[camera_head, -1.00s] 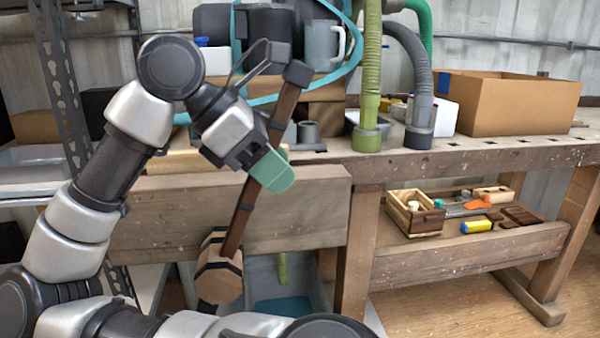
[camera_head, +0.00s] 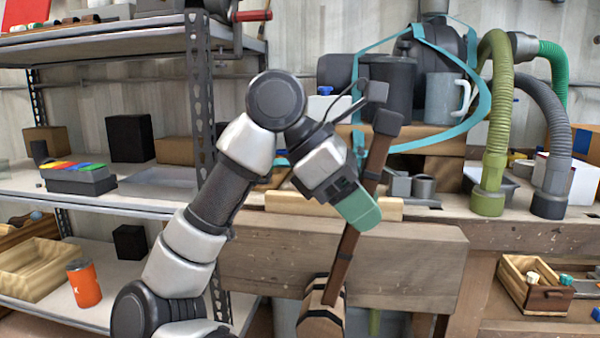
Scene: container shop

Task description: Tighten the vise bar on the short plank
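The vise bar (camera_head: 347,245) is a long brown wooden rod with dark end caps. It leans, its top to the right, through a wooden screw hub (camera_head: 320,322) low in front of the bench. The wide wooden vise jaw (camera_head: 260,255) stands at the bench front. A pale short plank (camera_head: 275,202) shows just above the jaw's top edge, partly hidden by my arm.
A metal shelf (camera_head: 120,205) with boxes and an orange can (camera_head: 84,283) stands at the left. Mugs, a teal strap (camera_head: 478,98) and green and grey hoses (camera_head: 495,150) crowd the bench behind the bar. A small wooden box (camera_head: 530,297) sits at the lower right.

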